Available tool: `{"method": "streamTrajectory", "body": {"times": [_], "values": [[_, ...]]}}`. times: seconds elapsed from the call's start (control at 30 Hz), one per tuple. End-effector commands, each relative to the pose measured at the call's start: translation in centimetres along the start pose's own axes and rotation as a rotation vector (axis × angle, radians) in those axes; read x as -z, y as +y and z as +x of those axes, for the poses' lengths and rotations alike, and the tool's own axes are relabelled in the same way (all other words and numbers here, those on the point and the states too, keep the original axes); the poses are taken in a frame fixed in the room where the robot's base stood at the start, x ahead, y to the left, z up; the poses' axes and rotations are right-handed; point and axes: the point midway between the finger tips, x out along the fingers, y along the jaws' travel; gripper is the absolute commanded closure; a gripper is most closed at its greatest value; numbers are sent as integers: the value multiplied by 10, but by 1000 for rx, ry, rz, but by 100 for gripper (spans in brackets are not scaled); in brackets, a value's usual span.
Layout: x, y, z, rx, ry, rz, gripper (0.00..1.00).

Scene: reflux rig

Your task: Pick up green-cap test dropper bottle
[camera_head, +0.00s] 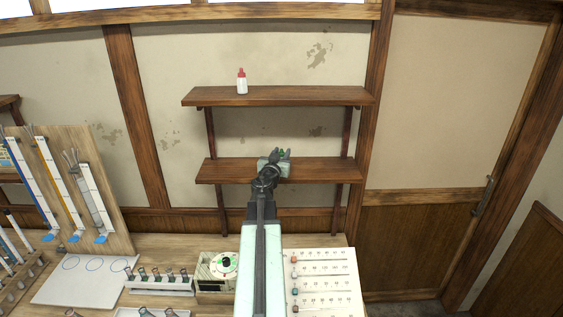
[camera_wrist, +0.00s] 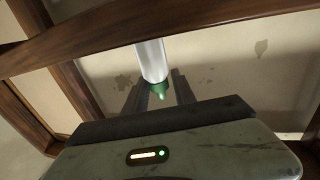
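The green-cap dropper bottle shows in the wrist view as a white cylinder (camera_wrist: 152,62) with a green cap (camera_wrist: 158,90). It appears upside down in that picture, cap toward my gripper. My gripper (camera_wrist: 160,86) has one dark finger on each side of the cap, with slim gaps visible, so it looks open around the cap. In the head view my gripper (camera_head: 284,154) is at the lower shelf, and a bit of green cap (camera_head: 281,153) shows between its fingers; the bottle's body is hidden there by my gripper.
The lower shelf (camera_head: 222,171) and the upper shelf (camera_head: 300,95) hang on the wall. A red-cap bottle (camera_head: 242,83) stands on the upper shelf. Below are a sliding-bead board (camera_head: 325,285), a device with a green dial (camera_head: 222,265) and a tube rack (camera_head: 160,285).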

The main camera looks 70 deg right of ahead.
Motion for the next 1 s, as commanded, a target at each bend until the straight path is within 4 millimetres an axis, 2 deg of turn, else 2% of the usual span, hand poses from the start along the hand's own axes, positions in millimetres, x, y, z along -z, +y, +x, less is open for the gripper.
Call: {"method": "streamTrajectory", "body": {"times": [0.03,0.07,0.1,0.47,0.67,0.9,1.0], "values": [[0,0,0,0,0,0,85],[0,0,0,0,0,0,93],[0,0,0,0,0,0,95],[4,0,0,0,0,0,95],[31,0,0,-1,0,0,95],[82,1,0,-1,0,0,95],[97,1,0,-1,0,0,95]]}}
